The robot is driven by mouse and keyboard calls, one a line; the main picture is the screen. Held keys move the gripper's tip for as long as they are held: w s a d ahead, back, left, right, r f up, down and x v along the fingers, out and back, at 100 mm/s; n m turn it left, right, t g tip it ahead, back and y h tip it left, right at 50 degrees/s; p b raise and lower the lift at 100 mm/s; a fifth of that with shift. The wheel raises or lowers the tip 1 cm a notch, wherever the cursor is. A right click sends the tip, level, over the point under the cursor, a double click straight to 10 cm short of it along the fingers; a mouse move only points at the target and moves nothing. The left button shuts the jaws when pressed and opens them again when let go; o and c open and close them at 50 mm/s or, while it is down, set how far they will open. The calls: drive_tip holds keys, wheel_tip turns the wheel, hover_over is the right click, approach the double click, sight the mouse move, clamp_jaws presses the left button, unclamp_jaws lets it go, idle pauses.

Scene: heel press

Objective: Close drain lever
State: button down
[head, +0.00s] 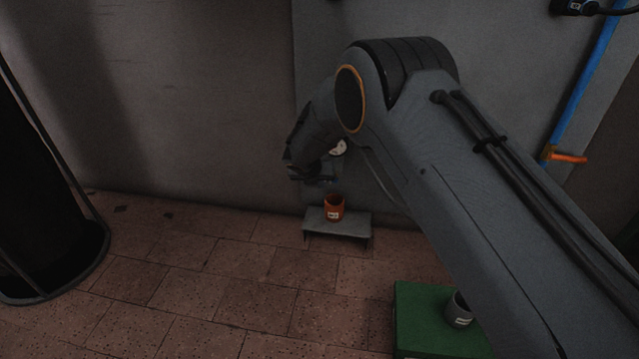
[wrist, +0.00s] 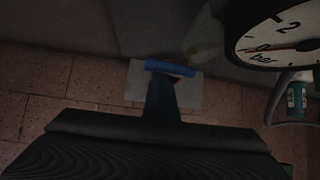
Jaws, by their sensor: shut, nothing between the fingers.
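A short blue bar (wrist: 170,67), which looks like the drain lever's handle, lies crosswise just beyond my fingertips in the wrist view. My gripper (wrist: 168,84) is shut and empty, its fingers pointing at the bar. I cannot tell whether they touch it. In the head view my gripper (head: 308,172) hangs in front of the grey wall panel, above a small stand. The lever cannot be made out there, and my arm covers much of the panel.
A round gauge (wrist: 278,40) is close at upper right in the wrist view. An orange cup (head: 334,208) sits on the low grey stand (head: 350,226). A green block (head: 420,318) bears a grey cup (head: 459,309). An orange handle (head: 569,157) is on a blue pipe (head: 585,80).

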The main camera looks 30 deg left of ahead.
drive_tip(key=s+d+r+p, duration=0.3)
drive_tip(key=s+r, duration=0.2)
drive_tip(key=s, duration=0.3)
drive_tip(key=s+d+r+m+g+h, duration=0.1)
drive_tip(key=s+d+r+m, duration=0.4)
drive_tip(key=d+r+m, duration=0.45)
drive_tip(key=s+d+r+m+g+h, duration=0.1)
drive_tip(key=s+d+r+m+g, duration=0.1)
drive_tip(key=s+d+r+m, duration=0.55)
drive_tip(key=s+d+r+m+g+y, duration=0.15)
drive_tip(key=s+d+r+m, duration=0.25)
drive_tip(key=s+d+m, duration=0.6)
drive_tip(key=s+d+r+m+g+y, duration=0.1)
drive_tip(key=s+d+r+m+g, duration=0.35)
drive_tip(key=s, duration=0.85)
drive_tip(key=d+r+m+t+h+p, duration=0.1)
drive_tip(key=d+r+m+p, duration=0.3)
drive_tip(key=d+r+p, duration=0.7)
drive_tip(key=d+r+m+p, duration=0.4)
drive_tip(key=d+r+p, duration=0.8)
drive_tip(key=p, duration=1.4)
wheel_tip(320, 180, up, 4)
drive_tip(key=shift+r+m+t+h, duration=0.15)
drive_tip(key=shift+m+t+h, duration=0.2)
drive_tip(key=shift+t, duration=0.05)
